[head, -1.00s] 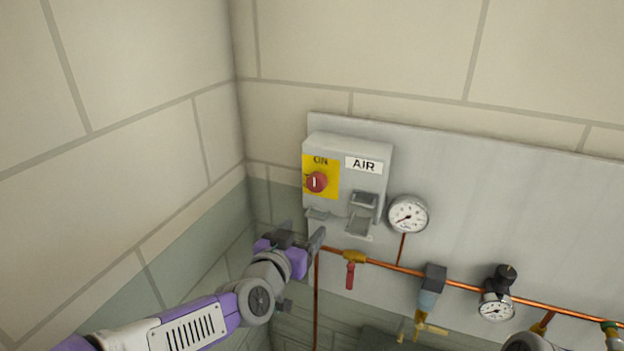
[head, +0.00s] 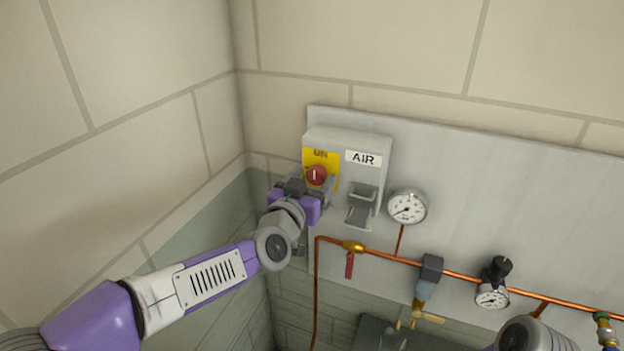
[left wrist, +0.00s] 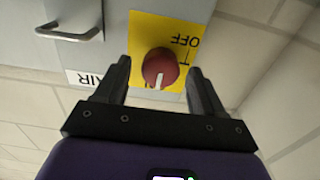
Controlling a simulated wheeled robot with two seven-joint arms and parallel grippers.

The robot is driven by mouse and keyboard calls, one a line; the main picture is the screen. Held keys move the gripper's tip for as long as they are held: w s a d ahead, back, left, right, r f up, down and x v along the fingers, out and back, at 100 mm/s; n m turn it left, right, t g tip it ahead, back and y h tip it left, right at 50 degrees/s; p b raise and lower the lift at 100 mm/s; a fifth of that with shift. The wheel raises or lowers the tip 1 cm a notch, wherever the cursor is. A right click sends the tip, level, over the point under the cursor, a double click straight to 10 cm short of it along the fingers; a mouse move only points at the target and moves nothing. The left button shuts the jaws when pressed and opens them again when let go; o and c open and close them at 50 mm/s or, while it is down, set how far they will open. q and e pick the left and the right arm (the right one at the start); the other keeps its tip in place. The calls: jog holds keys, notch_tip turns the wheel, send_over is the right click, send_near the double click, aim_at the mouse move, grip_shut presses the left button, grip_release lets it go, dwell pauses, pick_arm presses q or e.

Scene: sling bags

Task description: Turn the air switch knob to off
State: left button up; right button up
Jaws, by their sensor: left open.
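The air switch is a grey box (head: 349,144) on the wall panel, with a white AIR label and a yellow plate (head: 326,157). Its red round knob (head: 317,175) has a white mark, which stands upright under the word ON in the head view. My left gripper (head: 309,186) is at the knob, partly covering the plate's lower part. In the left wrist view the red knob (left wrist: 160,69) lies between the two open fingers (left wrist: 160,82), with gaps on both sides, and the word OFF shows beside it. Only a grey link of my right arm shows; its gripper is out of view.
A grey metal handle (head: 361,204) sticks out below the AIR label. The wall corner is close on the left.

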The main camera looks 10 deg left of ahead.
pick_arm(q)
jog(key=c, duration=1.1)
jog(key=shift+o, duration=0.2)
jog(key=shift+n, duration=0.3)
jog(key=n+b, duration=0.2)
jog(key=n, duration=0.1)
jog(key=shift+f+n+b, duration=0.15)
jog(key=shift+n+b, duration=0.15)
jog(key=shift+b, duration=0.1)
jog(key=n+b, duration=0.2)
jog(key=n, duration=0.2)
jog(key=shift+n, duration=0.3)
jog(key=n+b, duration=0.1)
jog(key=n, duration=0.3)
jog(key=shift+a+n+b, duration=0.1)
jog(key=shift+n+b, duration=0.2)
jog(key=shift+b, duration=0.05)
jog(key=shift+n+b, duration=0.7)
jog(key=shift+n, duration=1.5)
